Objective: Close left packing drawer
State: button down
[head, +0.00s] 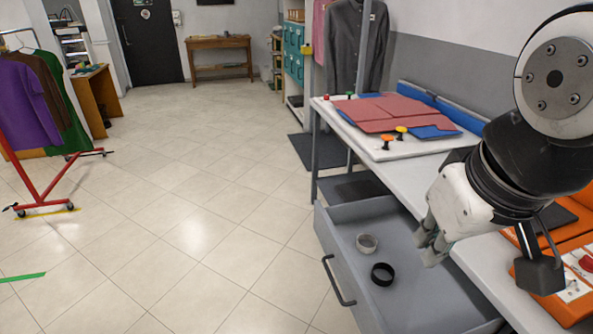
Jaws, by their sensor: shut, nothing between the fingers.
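The grey packing drawer (345,262) is pulled out from under the table, and its open inside shows. Its dark bar handle (337,283) is on the front face, toward the left. A pale tape roll (367,243) and a black ring-shaped roll (382,274) lie in the drawer. My gripper (431,247) is shut and empty. It points down over the drawer's inner side near the table edge, apart from the handle. How high it is above the drawer is hard to tell.
The white-topped table (405,165) holds red and blue flat pieces (385,112) and several coloured knobs. An orange tray (545,305) lies at the right. A clothes rack (40,180) stands at far left. The tiled floor (200,230) left of the drawer is clear.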

jog(key=w+a+f+n+g+h+b, duration=0.25)
jog(key=w+f+n+b, duration=0.35)
jog(key=w, duration=0.7)
jog(key=w+a+f+n+g+h+b, duration=0.1)
jog(key=w+a+f+n+h+b, duration=0.15)
jog(key=w+a+f+n, duration=0.75)
jog(key=w+a+f+n+h+b, duration=0.2)
jog(key=w+a+f+b, duration=0.15)
jog(key=w+f, duration=0.55)
jog(key=w+a+f+n+h+b, duration=0.15)
jog(key=w+f+b, duration=0.25)
jog(key=w+f, duration=0.5)
jog(key=b, duration=0.2)
send_near(323, 241)
notch_tip(323, 241, down, 4)
jog(key=d, duration=0.2)
jog(key=shift+w+d+m+t, duration=0.15)
jog(key=shift+d+m+t, duration=0.15)
jog(key=shift+d, duration=0.3)
jog(key=shift+d, duration=0.15)
jog(key=w+d, duration=0.1)
jog(key=d, duration=0.9)
jog(key=w+d+p, duration=0.1)
jog(key=w+d, duration=0.1)
jog(key=d, duration=0.8)
jog(key=w+d, duration=0.2)
jog(key=d, duration=0.8)
jog(key=shift+w+d+r, duration=0.1)
jog(key=shift+d, duration=0.05)
